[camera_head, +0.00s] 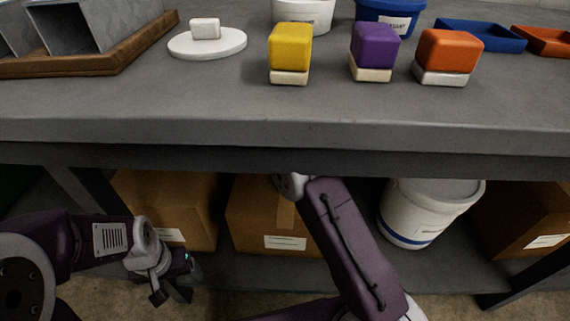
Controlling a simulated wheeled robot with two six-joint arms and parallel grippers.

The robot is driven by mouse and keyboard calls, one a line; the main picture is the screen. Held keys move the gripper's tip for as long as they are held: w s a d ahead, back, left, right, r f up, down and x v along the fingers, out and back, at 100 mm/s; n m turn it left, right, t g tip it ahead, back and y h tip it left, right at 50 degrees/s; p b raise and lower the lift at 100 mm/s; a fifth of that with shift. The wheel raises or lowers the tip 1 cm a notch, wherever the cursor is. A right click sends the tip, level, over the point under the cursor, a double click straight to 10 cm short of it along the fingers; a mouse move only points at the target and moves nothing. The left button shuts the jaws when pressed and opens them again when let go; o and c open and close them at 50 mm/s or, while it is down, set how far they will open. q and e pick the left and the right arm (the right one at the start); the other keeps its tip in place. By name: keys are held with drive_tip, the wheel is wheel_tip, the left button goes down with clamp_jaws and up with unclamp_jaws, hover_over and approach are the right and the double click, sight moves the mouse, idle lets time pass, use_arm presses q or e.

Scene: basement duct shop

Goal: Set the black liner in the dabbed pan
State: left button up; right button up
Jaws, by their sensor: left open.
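No black liner shows in the head view. A blue shallow pan (480,36) stands at the back right of the grey bench, and an orange pan (545,41) is beside it, cut off by the right edge. I cannot make out a dab in either pan. My left gripper (172,292) is open and empty, low in front of the bench and below its top, far from both pans. My right arm reaches up in front of the lower shelf, but its gripper is not in view.
Yellow (290,45), purple (375,44) and orange (449,50) blocks on pale bases stand on the bench (190,100). A white disc (207,43) bears a small white block. Metal ducts (95,22) sit on a wooden board. The bench's front strip is clear.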

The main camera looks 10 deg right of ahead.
drive_tip(key=b+x, duration=0.4)
drive_tip(key=shift+s+a, duration=0.1)
drive_tip(key=shift+f+b, duration=0.1)
drive_tip(key=shift+b, duration=0.25)
drive_tip(key=b+x, duration=0.5)
drive_tip(key=b, duration=0.1)
drive_tip(key=shift+f, duration=0.1)
drive_tip(key=shift+r+p, duration=0.25)
drive_tip(key=shift+p, duration=0.05)
clamp_jaws()
